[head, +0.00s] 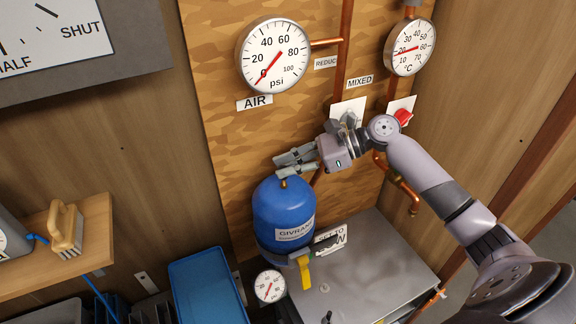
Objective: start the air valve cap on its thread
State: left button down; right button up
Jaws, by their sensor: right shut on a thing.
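My right gripper (281,166) reaches in from the right, just above the top of the blue vessel (283,210). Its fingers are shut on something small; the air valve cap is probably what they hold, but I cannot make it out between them. A small brass air valve stem (283,184) stands on top of the vessel, close under the fingertips. I cannot tell whether the held thing touches the stem. My left gripper does not show.
The air gauge (273,55) reads near zero on the wooden board. Copper pipes and a red knob (403,116) are behind my right arm. A yellow lever (305,273) hangs below the vessel. A shelf with a brush (66,228) and a blue tray (207,290) are left.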

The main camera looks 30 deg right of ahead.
jog(key=shift+s+f, duration=0.1)
jog(key=shift+f, duration=1.15)
jog(key=o, duration=0.8)
jog(key=shift+d+r, duration=0.1)
jog(key=v, duration=1.1)
jog(key=shift+s+d, duration=0.15)
jog(key=shift+d, duration=0.2)
